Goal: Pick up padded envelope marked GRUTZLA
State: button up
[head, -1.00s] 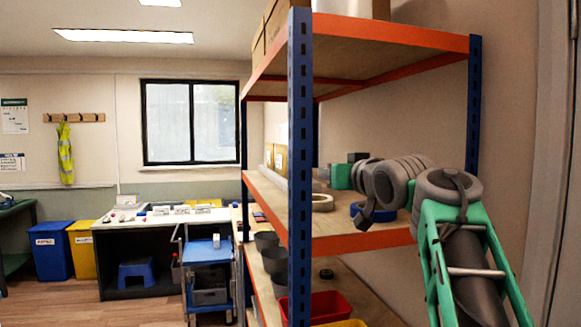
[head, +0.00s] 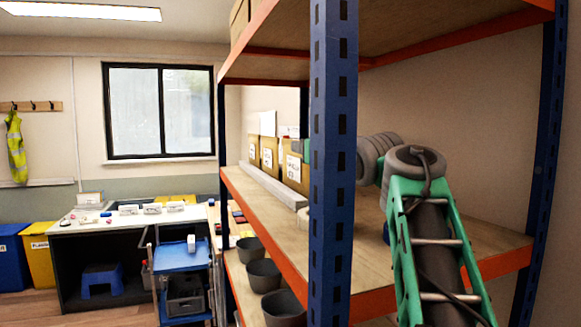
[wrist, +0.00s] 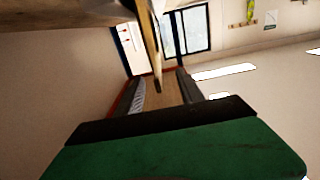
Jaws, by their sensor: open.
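Several tan padded envelopes with white labels stand upright in a row on the middle shelf in the head view. The nearest envelope (head: 293,172) is beside the blue post; its label is too small to read surely. The others, a middle envelope (head: 269,158) and a far envelope (head: 254,151), stand behind it. In the wrist view my gripper (wrist: 161,90) is open, its two grey fingers apart. A thin tan edge, seemingly an envelope (wrist: 154,45), reaches down between them; I cannot tell if it touches. In the head view the blue post hides most of my gripper.
The blue post (head: 333,170) stands close in front. The upper shelf (head: 420,50) hangs above the arm. A grey strip (head: 270,186) runs along the envelopes' front. Dark pots (head: 264,275) stand on the lower shelf. A blue trolley (head: 185,250) stands to the left.

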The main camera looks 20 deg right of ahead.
jog(key=p, duration=0.3)
send_over(295, 168)
jog(key=d, duration=0.1)
jog(key=shift+s+f+b, duration=0.2)
jog(key=shift+s+b, duration=0.1)
jog(key=shift+s, duration=0.2)
jog(key=shift+c, duration=0.4)
grip_shut()
